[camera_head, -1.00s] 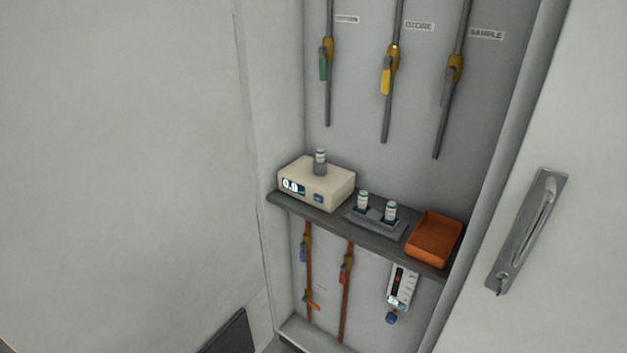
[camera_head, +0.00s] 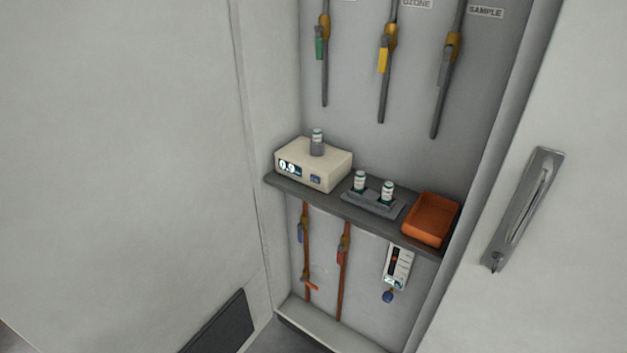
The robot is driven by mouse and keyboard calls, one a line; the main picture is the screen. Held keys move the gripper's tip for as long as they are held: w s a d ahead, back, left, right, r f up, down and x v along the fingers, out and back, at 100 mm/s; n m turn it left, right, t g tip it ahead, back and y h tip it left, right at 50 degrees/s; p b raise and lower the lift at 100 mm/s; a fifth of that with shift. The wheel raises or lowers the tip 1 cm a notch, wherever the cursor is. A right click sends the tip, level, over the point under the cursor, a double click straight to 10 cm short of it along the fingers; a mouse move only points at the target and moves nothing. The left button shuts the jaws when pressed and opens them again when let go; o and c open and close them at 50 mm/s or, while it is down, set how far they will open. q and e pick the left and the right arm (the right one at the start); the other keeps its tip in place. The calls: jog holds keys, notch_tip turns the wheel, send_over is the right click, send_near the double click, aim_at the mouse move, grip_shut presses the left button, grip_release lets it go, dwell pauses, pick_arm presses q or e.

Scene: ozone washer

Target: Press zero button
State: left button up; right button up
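A cream box-shaped meter (camera_head: 322,160) stands on the left part of the dark shelf (camera_head: 330,203). Its front has a lit display (camera_head: 290,168) that seems to read 0.9, and a small blue button (camera_head: 315,180) to the right of it; any label on the button is too small to read. A vial (camera_head: 317,137) stands upright in the round holder on top of the meter. Neither of my grippers is in view.
Two vials (camera_head: 360,182) (camera_head: 387,191) stand in a grey rack (camera_head: 372,205) right of the meter. An orange tray (camera_head: 431,219) sits at the shelf's right end. Pipes with valves run above and below. A handled door panel (camera_head: 522,210) is at right, a pale panel (camera_head: 120,160) at left.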

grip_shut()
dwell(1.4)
